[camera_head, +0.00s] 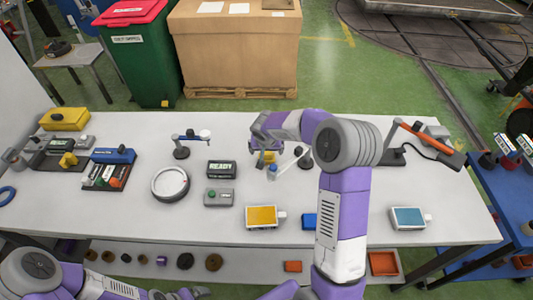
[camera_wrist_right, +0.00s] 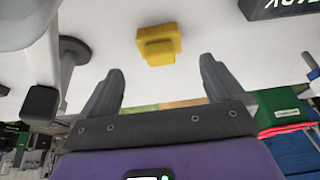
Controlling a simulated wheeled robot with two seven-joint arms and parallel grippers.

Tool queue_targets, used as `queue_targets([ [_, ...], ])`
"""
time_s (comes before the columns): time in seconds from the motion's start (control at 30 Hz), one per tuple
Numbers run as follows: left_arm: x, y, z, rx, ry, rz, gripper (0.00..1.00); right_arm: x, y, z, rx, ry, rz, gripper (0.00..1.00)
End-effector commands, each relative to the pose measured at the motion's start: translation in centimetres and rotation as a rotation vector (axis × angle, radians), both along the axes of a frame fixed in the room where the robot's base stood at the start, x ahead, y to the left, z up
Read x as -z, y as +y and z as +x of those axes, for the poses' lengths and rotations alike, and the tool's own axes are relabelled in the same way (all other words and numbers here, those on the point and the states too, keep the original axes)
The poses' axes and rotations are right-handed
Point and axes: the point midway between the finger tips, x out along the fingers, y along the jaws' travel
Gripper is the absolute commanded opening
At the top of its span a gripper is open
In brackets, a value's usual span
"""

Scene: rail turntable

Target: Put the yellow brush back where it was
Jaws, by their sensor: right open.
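A yellow block-shaped thing (camera_wrist_right: 158,46), with a smaller raised part, lies on the white table in front of my right gripper in the right wrist view. It fits the yellow brush, but I see no bristles. In the head view it shows partly (camera_head: 267,157), half covered by my right gripper (camera_head: 264,163). That gripper is open and empty; in the right wrist view its fingers (camera_wrist_right: 161,80) stand apart, short of the yellow thing. Another small yellow thing (camera_head: 68,159) is on a dark tray at the left. My left gripper (camera_head: 192,293) is at the bottom edge, too cut off to judge.
A READY display (camera_head: 221,169) and a grey button box (camera_head: 219,197) stand left of my right gripper. A white round turntable (camera_head: 170,184) is further left. A small lamp-like stand (camera_head: 183,150) and an orange-filled tray (camera_head: 262,216) are nearby.

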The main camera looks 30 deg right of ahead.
Motion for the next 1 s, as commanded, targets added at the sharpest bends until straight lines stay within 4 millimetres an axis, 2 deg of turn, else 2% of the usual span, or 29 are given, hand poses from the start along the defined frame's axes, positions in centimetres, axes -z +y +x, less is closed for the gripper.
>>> queue_targets([
  [0.03, -0.1, 0.0, 0.0, 0.000, 0.000, 0.000, 0.95, -1.2, 0.2, -0.3, 0.000, -0.005, 0.000, 0.95],
  [0.1, -0.2, 0.0, 0.0, 0.000, 0.000, 0.000, 0.95, -2.3, 0.5, -0.8, 0.001, -0.002, 0.000, 0.95],
  [0.3, -0.3, 0.0, 0.0, 0.000, 0.000, 0.000, 0.95, -4.2, 0.9, -1.5, 0.001, -0.001, 0.001, 0.95],
  [0.87, -0.3, 0.0, 0.0, 0.000, 0.000, 0.000, 0.95, -4.5, 1.0, -1.6, 0.000, 0.000, 0.001, 0.95],
  [1.0, -1.2, 0.0, 0.0, 0.000, 0.000, 0.000, 0.95, -5.4, 1.0, -1.6, 0.000, 0.000, 0.001, 0.95],
])
